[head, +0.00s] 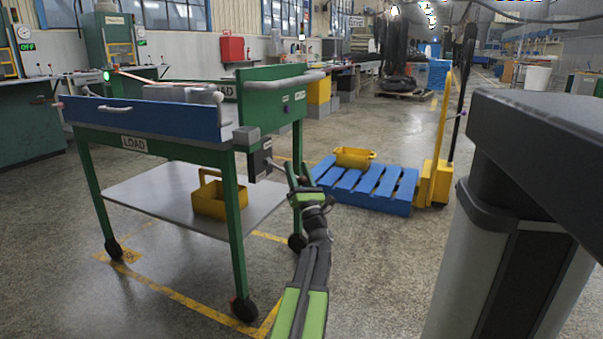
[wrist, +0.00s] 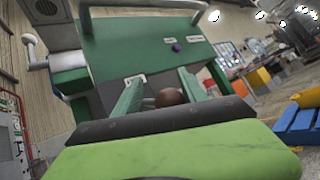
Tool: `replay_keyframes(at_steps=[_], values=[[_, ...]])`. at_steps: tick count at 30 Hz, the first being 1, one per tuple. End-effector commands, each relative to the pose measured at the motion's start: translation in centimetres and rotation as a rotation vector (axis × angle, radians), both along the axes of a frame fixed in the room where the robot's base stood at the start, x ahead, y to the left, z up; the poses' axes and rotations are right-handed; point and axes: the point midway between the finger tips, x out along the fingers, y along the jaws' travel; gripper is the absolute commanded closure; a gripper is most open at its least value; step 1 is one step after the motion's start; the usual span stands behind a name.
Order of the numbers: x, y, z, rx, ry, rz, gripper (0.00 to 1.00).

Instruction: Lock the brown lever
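The brown lever shows its round brown knob (wrist: 171,97) in the wrist view, at the end of a short pale rod. The knob sits between the two green fingers of my gripper (wrist: 160,92). The fingers stand apart, with a gap at the left of the knob; contact at the right cannot be told. In the head view my gripper (head: 299,178) is beside the dark box (head: 260,160) on the green cart's right end. A short grey rod (head: 277,164) leads from that box towards my gripper, which largely hides the knob.
The green cart (head: 238,205) has a lower shelf with a yellow bin (head: 219,198). A blue pallet (head: 365,184) with another yellow bin (head: 354,157) lies right of my gripper. Floor in front is clear.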

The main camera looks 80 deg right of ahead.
Motion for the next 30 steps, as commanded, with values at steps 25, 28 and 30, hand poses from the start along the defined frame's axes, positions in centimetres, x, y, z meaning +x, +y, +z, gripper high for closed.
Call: replay_keyframes(at_steps=[25,28,30], values=[[-6.3,9.5,-0.7,0.000,-0.002,-0.009,0.48],[-7.0,10.4,-0.7,0.000,-0.002,-0.009,0.48],[-7.2,10.8,-0.7,0.001,-0.002,-0.009,0.48]])
